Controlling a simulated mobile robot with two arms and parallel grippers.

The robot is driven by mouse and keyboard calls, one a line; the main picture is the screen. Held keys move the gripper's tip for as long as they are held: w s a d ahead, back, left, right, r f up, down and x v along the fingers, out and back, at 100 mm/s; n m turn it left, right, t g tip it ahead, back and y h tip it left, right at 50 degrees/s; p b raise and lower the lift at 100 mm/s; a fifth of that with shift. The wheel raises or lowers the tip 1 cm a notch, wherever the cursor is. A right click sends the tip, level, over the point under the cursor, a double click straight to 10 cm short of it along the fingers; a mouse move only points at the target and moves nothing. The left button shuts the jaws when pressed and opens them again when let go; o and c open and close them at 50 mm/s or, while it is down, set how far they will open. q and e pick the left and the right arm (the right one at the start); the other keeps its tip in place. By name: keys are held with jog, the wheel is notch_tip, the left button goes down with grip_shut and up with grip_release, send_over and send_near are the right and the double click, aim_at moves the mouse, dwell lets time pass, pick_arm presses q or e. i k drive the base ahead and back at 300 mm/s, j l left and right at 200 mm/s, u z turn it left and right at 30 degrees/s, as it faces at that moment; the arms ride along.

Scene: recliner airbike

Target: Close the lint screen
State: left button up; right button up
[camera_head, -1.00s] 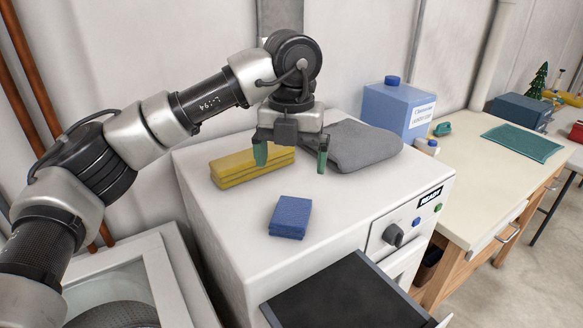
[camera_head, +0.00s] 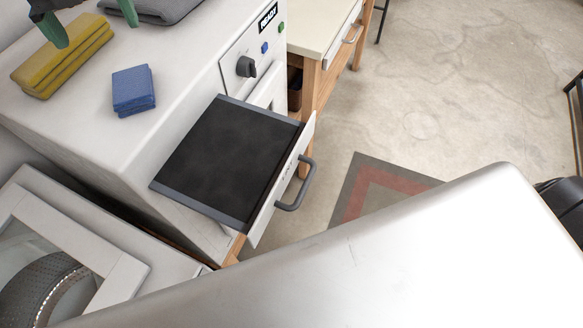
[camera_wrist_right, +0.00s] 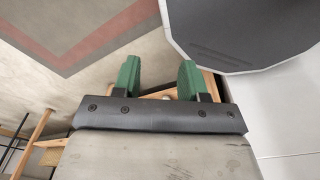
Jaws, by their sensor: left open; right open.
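The lint screen (camera_head: 232,152) is a dark flat panel in a grey frame, pulled out of the white dryer's front. Its white front plate carries a grey bar handle (camera_head: 297,186). In the right wrist view a dark panel with a pale edge (camera_wrist_right: 245,28), seemingly the screen, fills the top right. My right gripper (camera_wrist_right: 159,80) is open and empty there, with green fingertips just left of and below that panel. My left gripper (camera_head: 94,22) shows at the top left of the head view, open above the dryer top. A large pale arm link of mine covers the bottom of the head view.
The dryer top (camera_head: 165,75) holds a folded yellow cloth (camera_head: 62,58), a folded blue cloth (camera_head: 133,90) and a grey cloth (camera_head: 160,8). A wooden table (camera_head: 318,40) stands beside the dryer. A washer (camera_head: 75,245) is at lower left. A rug (camera_head: 375,180) lies on open floor.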

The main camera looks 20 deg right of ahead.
aim_at(235, 166)
jog(key=k, duration=1.45)
